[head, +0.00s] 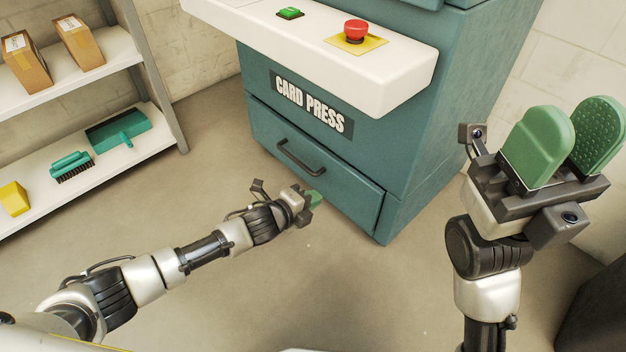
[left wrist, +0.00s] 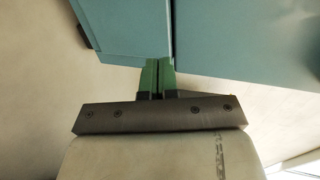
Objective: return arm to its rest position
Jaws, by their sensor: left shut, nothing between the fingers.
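My left arm reaches in from the left in the head view. Its gripper (head: 316,198) is low, in front of the drawer of the teal card press (head: 420,120). In the left wrist view its two green fingers (left wrist: 158,78) are together with nothing between them, and the teal cabinet lies beyond them. I cannot tell the exact gap to the cabinet. My right gripper (head: 572,142) is raised at the right of the head view. Its two green finger pads stand apart and nothing is between them.
The press has a closed drawer with a dark handle (head: 300,158), and a white ledge (head: 400,75) with a red button (head: 355,31) and a green switch (head: 290,13). A shelf (head: 110,165) with boxes and brushes stands at left. Floor (head: 220,290) around my left arm is clear.

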